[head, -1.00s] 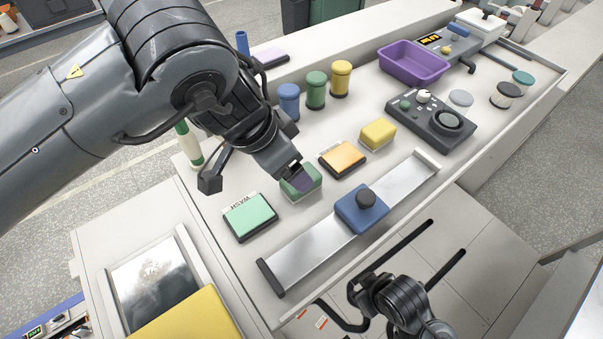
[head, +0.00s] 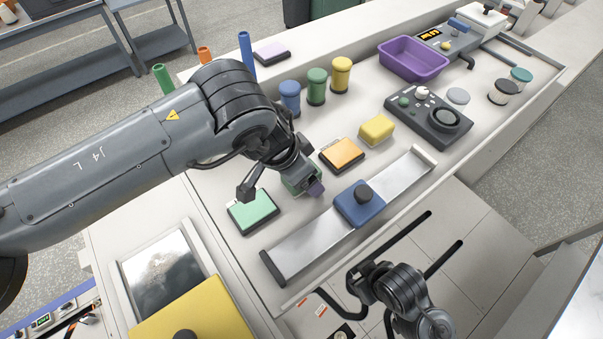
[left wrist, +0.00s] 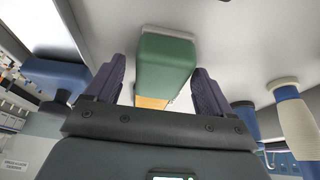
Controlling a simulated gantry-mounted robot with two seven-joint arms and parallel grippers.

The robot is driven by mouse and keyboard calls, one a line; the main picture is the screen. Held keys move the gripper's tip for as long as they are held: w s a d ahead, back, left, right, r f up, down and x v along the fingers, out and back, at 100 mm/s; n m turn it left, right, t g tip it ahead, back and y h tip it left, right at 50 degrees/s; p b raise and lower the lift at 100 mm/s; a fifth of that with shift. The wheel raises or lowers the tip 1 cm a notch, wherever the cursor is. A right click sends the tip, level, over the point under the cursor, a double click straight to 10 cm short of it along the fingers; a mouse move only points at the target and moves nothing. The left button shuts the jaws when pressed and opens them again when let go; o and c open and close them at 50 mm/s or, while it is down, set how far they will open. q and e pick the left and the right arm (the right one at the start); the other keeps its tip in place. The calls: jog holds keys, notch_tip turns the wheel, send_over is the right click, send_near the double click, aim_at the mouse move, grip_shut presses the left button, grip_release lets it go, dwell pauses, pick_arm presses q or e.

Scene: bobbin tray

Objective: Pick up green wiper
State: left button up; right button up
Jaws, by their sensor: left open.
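The green wiper is a green block mostly hidden behind my left gripper (head: 314,187) in the head view, with a green edge (head: 287,184) showing beside it. In the left wrist view the green wiper (left wrist: 165,65) lies between the two dark fingers of my left gripper (left wrist: 158,72), with a gap on each side. The left gripper is open. Whether the fingers reach down beside the block cannot be told. Part of my right arm shows at the lower right of the head view; its fingers are not visible.
A light-green WASH pad (head: 253,212), an orange pad (head: 342,154) and a yellow block (head: 377,130) stand nearby. A blue block with a dark knob (head: 358,208) sits on a metal rail (head: 310,233). Blue, green and yellow capped cylinders (head: 317,88) stand behind.

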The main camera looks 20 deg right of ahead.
pick_arm(q)
jog(key=shift+c, duration=0.2)
jog(key=c, duration=1)
jog(key=shift+c, duration=0.2)
jog(key=shift+r, duration=0.1)
jog(key=shift+r, duration=0.35)
notch_tip(320, 180, up, 3)
jog(key=shift+s+d+r+b, duration=0.1)
jog(key=shift+r+b, duration=0.1)
jog(key=shift+b, duration=0.7)
jog(key=s+d+r, duration=0.2)
jog(key=s, duration=0.1)
jog(key=s+d+r+b, duration=0.1)
jog(key=s+d+r, duration=0.1)
jog(key=s, duration=0.1)
jog(key=s+d+r+b, duration=0.1)
jog(key=s+d+r, duration=0.1)
jog(key=s+d, duration=0.1)
jog(key=shift+r, duration=0.4)
